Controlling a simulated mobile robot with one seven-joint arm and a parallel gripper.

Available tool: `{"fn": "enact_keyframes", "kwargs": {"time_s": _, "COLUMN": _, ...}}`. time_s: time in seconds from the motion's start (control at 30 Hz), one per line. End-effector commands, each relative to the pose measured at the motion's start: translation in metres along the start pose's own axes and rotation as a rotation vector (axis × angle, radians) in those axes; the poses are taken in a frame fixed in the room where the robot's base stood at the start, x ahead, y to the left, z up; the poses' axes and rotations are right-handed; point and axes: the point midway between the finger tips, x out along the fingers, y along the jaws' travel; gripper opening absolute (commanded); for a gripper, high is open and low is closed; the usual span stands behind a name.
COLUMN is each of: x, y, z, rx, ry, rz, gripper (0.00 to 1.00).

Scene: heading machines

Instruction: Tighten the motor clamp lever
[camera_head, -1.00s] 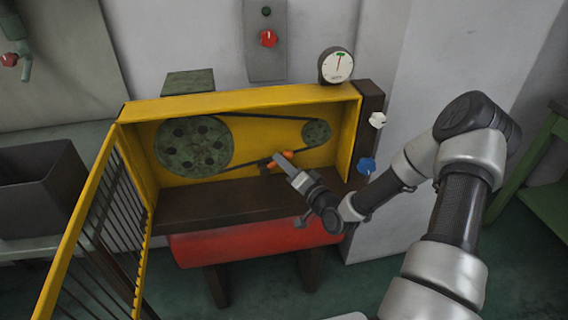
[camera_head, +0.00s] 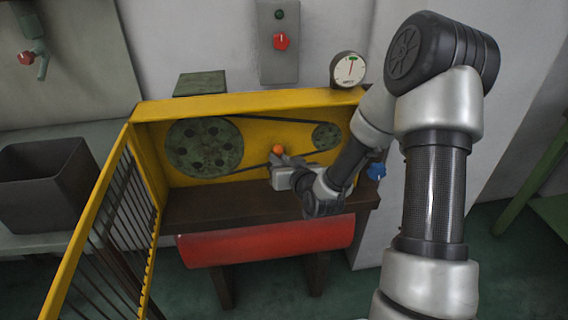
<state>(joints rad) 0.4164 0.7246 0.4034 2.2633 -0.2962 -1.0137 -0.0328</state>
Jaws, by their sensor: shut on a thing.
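My gripper (camera_head: 280,163) reaches in from the right and is shut on the lever. The fingers and wrist hide most of the lever, so only the orange end shows above them. The large green pulley (camera_head: 200,147) is to the left, and the small green pulley (camera_head: 326,136) is to the right. A dark belt (camera_head: 262,122) runs around both.
The yellow mesh door (camera_head: 112,215) of the housing stands open at the left. A dial gauge (camera_head: 348,69) sits on top at the right. A blue knob (camera_head: 376,171) is close to my forearm.

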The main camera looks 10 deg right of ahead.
Motion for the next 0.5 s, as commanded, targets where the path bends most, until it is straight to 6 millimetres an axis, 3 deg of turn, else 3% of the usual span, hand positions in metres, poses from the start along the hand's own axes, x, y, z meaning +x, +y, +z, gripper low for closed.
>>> {"fn": "enact_keyframes", "kwargs": {"time_s": 0.5, "x": 0.0019, "y": -0.0114, "z": 0.0016, "rx": -0.166, "ry": -0.038, "rz": 0.055, "gripper": 0.0}}
